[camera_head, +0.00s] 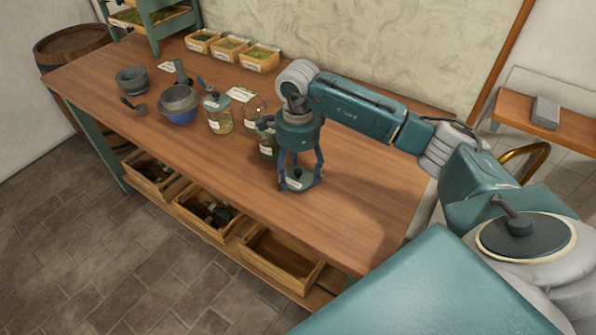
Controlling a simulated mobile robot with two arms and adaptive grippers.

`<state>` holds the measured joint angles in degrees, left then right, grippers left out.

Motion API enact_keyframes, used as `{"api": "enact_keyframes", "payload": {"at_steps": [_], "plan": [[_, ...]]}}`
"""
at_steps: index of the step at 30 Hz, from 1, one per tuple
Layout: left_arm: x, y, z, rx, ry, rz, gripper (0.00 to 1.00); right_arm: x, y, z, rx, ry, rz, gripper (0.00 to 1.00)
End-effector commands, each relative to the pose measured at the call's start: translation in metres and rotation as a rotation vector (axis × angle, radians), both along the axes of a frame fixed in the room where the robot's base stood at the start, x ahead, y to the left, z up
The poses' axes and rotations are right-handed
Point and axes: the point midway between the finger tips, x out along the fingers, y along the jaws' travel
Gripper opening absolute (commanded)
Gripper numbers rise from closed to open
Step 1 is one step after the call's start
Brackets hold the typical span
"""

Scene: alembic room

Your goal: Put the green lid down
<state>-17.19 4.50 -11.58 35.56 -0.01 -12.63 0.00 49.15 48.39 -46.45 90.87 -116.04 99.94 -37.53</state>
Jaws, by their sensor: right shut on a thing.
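The green lid (297,183) is a small dark green disc with a pale label on its front edge. My right gripper (300,174) points down over it and is shut on it. The lid is at or just above the bare wooden bench top (350,215), right of the jars; I cannot tell whether it touches the wood. A glass jar with dark green contents (268,147) stands just left of the gripper, partly hidden by it. My left gripper is not in view.
Seedling boxes (260,60) line the back. Open wooden drawers (280,262) lie below the front edge. The bench's right part is clear.

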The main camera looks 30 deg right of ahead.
Motion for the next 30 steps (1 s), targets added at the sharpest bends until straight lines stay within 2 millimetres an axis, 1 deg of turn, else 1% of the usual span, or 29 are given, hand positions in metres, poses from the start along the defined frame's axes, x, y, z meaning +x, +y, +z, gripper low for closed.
{"api": "enact_keyframes", "payload": {"at_steps": [5,6,8,16,19,20,23,26,30], "plan": [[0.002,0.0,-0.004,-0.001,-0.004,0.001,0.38,0.0,0.0,-0.004,0.0,0.0,0.0,0.42],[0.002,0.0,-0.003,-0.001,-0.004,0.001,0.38,0.0,0.0,-0.003,0.0,0.0,0.0,0.7],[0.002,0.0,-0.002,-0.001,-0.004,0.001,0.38,0.0,0.0,-0.003,0.0,0.0,0.0,0.82],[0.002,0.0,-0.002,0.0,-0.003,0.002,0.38,0.0,0.0,-0.002,0.0,0.0,0.0,0.83],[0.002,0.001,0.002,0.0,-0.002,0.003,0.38,0.0,0.0,0.003,0.0,0.0,0.0,0.83],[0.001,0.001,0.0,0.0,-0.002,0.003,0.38,0.001,0.0,0.003,0.001,-0.001,0.0,0.83],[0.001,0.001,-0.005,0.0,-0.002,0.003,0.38,0.002,0.0,0.016,-0.001,-0.005,0.001,0.83],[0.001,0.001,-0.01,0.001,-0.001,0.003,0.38,0.002,0.0,0.036,0.0,-0.007,0.001,0.83],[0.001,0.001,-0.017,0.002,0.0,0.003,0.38,0.002,0.0,0.068,0.0,-0.007,0.001,0.83]]}}
